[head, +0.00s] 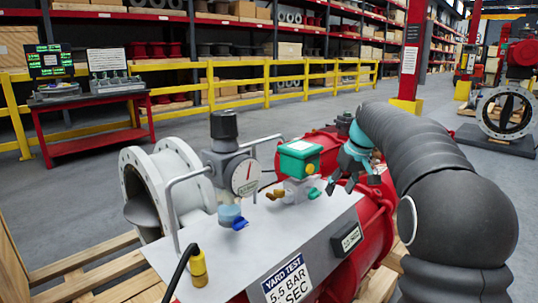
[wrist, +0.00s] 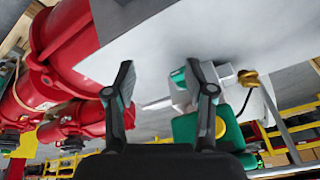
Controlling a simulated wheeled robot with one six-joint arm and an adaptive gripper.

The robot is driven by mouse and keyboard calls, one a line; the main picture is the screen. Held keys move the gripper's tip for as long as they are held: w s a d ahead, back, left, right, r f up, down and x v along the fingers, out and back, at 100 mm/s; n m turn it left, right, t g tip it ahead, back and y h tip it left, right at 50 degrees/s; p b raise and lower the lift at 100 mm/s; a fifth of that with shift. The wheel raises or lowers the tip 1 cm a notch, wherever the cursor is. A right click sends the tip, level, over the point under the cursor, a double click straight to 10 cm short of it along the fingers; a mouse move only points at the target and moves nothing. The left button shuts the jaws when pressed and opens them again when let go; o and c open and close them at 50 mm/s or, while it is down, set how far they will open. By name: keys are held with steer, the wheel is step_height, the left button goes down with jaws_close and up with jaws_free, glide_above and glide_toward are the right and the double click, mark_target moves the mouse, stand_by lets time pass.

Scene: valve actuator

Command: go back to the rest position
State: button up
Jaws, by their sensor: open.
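My gripper (head: 345,176) is at the end of my black-sleeved arm, just right of the green-topped valve unit (head: 299,158) in the head view. In the wrist view its two dark fingers stand apart with nothing held between them, so my gripper (wrist: 160,85) is open and empty. The green unit (wrist: 217,128) shows behind and beside the right finger there; I cannot tell whether they touch. The unit has a yellow button and small brass and green fittings below. It sits on a pale metal plate (head: 262,225) over the red actuator body (head: 378,212).
A grey regulator with a dial gauge (head: 245,177) stands left of the green unit, between bent metal handles (head: 188,180). A yellow cable plug (head: 198,268) stands at the plate's front left. A flanged grey valve (head: 160,180) is behind. Open floor lies beyond, before a yellow railing (head: 267,82).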

steer(key=s+a+f+m+t, duration=0.1)
steer(key=s+f, duration=0.1)
steer(key=s, duration=1)
steer(key=s+a+f+m+h, duration=0.1)
steer(key=s+a+f, duration=0.1)
steer(key=s, duration=1.1)
steer(key=s+a+f+m+t+h, duration=0.1)
steer(key=s+f, duration=0.3)
steer(key=s, duration=0.9)
steer(key=shift+a+f+t, duration=0.15)
steer(key=shift+a+t, duration=0.15)
